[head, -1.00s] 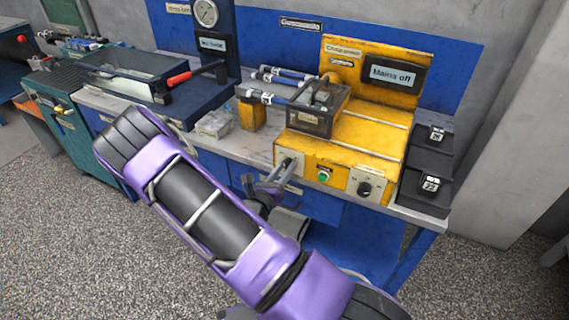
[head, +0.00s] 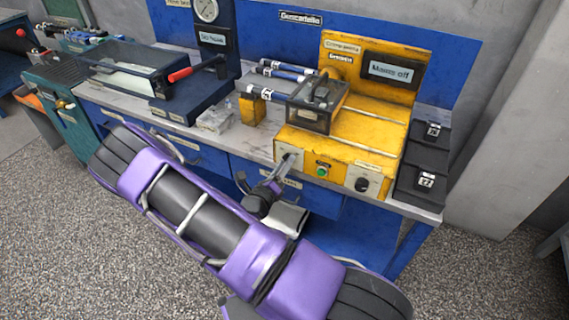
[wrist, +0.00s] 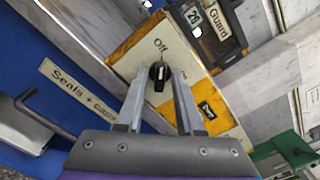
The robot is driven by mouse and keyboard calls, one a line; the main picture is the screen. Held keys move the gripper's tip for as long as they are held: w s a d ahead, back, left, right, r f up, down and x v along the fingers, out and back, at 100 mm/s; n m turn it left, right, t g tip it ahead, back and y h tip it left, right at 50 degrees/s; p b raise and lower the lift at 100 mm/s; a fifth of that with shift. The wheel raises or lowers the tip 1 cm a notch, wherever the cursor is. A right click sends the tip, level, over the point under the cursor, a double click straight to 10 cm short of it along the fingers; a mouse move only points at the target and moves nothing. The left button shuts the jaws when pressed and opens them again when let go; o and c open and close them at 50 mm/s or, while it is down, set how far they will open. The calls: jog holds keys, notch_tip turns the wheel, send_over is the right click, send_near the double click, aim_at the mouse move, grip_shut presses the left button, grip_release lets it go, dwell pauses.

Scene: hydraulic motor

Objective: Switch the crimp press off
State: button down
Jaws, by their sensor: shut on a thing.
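The yellow crimp press (head: 340,150) stands on the bench at the right, and its display (head: 390,69) reads "Mains off". At the left of its front is a pale switch plate (head: 292,153). My gripper (head: 286,163) reaches up to this plate from below. In the wrist view, the black rotary knob (wrist: 158,73) sits between the fingertips of my gripper (wrist: 160,80), which is shut on it. The knob has a white mark, and lettering on the plate (wrist: 140,60) above it looks like "Off". The fingers hide part of the plate.
A green button (head: 322,171) and another black knob (head: 362,184) are to the right on the press front. A clear guard box (head: 318,105) sits above. Black numbered blocks (head: 425,160) stand at the bench's right end. Drawers (head: 205,155) lie below the bench top.

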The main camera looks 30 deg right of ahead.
jog(key=c, duration=0.9)
grip_release()
jog(key=shift+o, duration=0.2)
jog(key=shift+a, duration=0.1)
jog(key=v, duration=1.7)
jog(key=shift+s+b, duration=0.2)
jog(key=shift+b, duration=0.1)
jog(key=shift+a, duration=0.1)
